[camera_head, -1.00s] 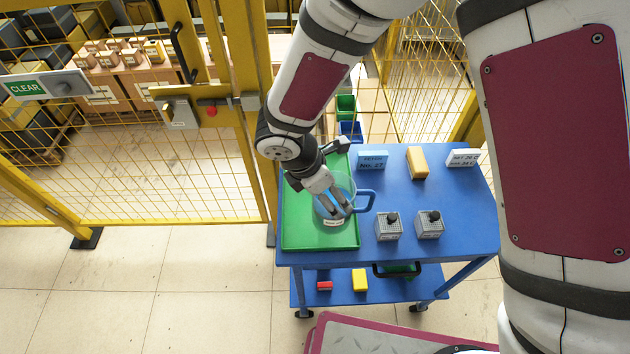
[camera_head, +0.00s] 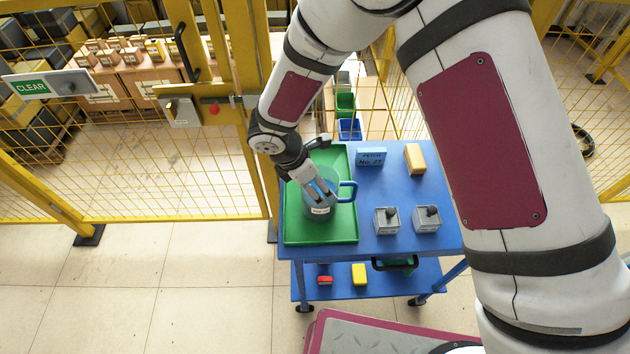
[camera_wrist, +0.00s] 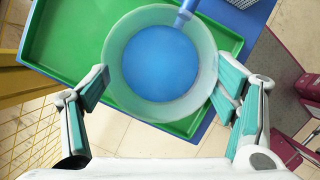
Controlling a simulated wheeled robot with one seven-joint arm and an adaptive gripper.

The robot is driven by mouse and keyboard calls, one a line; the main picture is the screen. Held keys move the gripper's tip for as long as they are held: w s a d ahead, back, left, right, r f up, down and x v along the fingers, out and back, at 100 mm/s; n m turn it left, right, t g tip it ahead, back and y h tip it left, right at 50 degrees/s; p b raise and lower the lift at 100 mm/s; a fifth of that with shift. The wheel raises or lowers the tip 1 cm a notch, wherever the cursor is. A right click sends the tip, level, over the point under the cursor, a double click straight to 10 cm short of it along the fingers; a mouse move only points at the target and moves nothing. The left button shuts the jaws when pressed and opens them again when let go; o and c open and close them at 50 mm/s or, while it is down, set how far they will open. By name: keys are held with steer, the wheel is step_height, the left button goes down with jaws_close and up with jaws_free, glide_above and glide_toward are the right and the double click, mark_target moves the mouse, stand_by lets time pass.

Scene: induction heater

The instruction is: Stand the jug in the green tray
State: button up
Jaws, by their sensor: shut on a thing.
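The jug (camera_head: 318,209) is a pale, see-through greenish vessel with a blue handle (camera_head: 349,191) and a white label. It looks upright, over the right part of the green tray (camera_head: 300,233). I cannot tell whether its base touches the tray floor. My gripper (camera_head: 323,190) is shut on the jug. In the wrist view the jug's round mouth (camera_wrist: 160,62) shows from above, blue inside, with a teal finger pad on each side. The green tray (camera_wrist: 60,45) spreads beneath it. The jug hides part of the tray.
The tray lies on the left of a blue cart (camera_head: 385,240). A yellow mesh fence (camera_head: 225,180) is close behind and left. The tray's left part is clear.

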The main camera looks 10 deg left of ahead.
steer(key=shift+f, duration=0.1)
steer(key=o, duration=1.9)
steer(key=shift+o, duration=0.2)
steer(key=b+v, duration=0.1)
steer(key=v, duration=1.1)
